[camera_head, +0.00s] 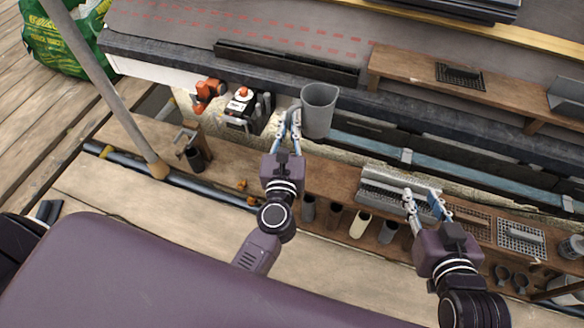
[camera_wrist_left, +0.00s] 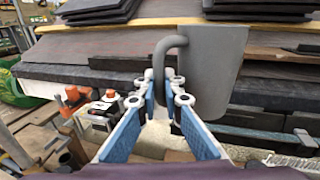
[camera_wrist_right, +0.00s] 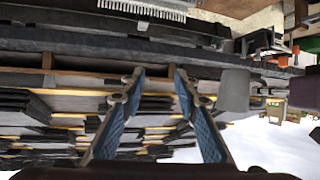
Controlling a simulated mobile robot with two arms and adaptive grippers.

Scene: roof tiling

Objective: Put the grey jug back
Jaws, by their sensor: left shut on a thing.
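The grey jug (camera_head: 319,110) is upright and held up in front of the dark roof edge in the head view. My left gripper (camera_head: 290,118) is shut on its handle, at the jug's left side. In the left wrist view the jug (camera_wrist_left: 210,65) is large, and its handle (camera_wrist_left: 160,75) lies between the fingertips (camera_wrist_left: 162,88). The jug also shows in the right wrist view (camera_wrist_right: 234,90). My right gripper (camera_head: 426,200) is open and empty above the wooden plank at the right; its fingers stand apart in the right wrist view (camera_wrist_right: 156,82).
A wooden plank (camera_head: 330,187) holds several cups, metal grids and a grey ribbed piece (camera_head: 385,190). An orange and black tool (camera_head: 243,105) stands left of the jug. A dark trough (camera_head: 285,64) and a wooden shelf (camera_head: 420,72) lie on the roof. A pole (camera_head: 100,80) rises at the left.

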